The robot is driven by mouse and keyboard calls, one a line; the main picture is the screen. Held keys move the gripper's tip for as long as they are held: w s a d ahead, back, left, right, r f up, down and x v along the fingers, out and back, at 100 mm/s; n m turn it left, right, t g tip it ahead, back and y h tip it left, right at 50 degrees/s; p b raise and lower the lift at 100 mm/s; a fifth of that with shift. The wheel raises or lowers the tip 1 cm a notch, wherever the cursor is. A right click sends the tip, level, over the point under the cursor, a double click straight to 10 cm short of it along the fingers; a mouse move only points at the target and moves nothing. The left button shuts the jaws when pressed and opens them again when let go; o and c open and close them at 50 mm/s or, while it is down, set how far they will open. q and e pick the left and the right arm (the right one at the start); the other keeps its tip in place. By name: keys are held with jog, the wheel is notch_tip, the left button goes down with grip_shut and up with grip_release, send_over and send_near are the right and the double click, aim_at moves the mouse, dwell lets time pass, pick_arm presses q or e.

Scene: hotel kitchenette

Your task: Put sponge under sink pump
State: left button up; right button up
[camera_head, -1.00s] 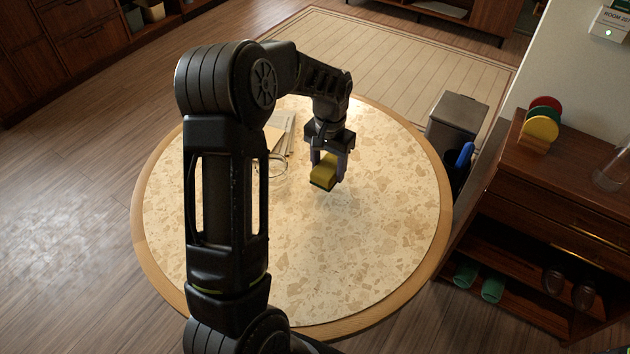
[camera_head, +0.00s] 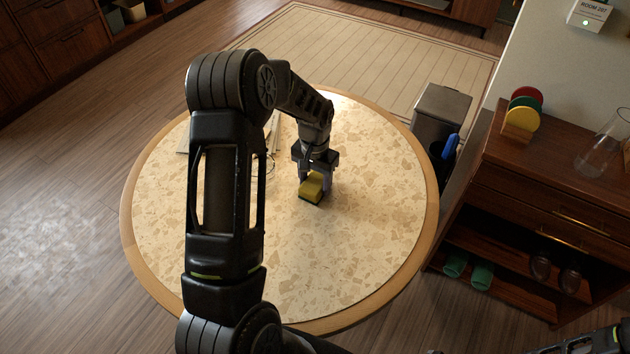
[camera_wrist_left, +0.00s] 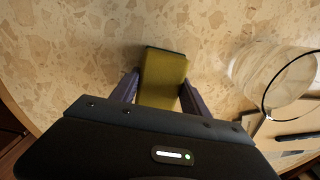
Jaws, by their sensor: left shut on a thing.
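The sponge (camera_head: 312,189) is yellow with a dark underside. My left gripper (camera_head: 316,184) is shut on it, low over the round speckled table (camera_head: 350,240). The head view does not clearly show whether the sponge touches the tabletop. In the left wrist view the sponge (camera_wrist_left: 164,78) sits between the two purple-grey fingers, its dark edge facing away. No sink or sink pump is in view. My right gripper is not in view; a bit of dark arm shows at the bottom right corner.
In the wrist view a clear glass vessel (camera_wrist_left: 265,72), glasses and papers lie beside the gripper. A wooden cabinet (camera_head: 540,180) on the right holds coloured discs (camera_head: 523,110) and a glass flask (camera_head: 603,145). A grey bin (camera_head: 440,110) stands behind the table. The table's front is clear.

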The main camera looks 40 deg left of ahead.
aim_at(315, 182)
pick_arm(q)
jog(key=o, duration=0.9)
jog(key=shift+f, duration=0.15)
jog(key=shift+c, duration=0.2)
jog(key=o, duration=0.5)
jog(key=shift+c, duration=0.2)
notch_tip(315, 182, up, 12)
jog(key=b, duration=0.1)
jog(key=shift+r, duration=0.25)
jog(key=shift+o, duration=0.2)
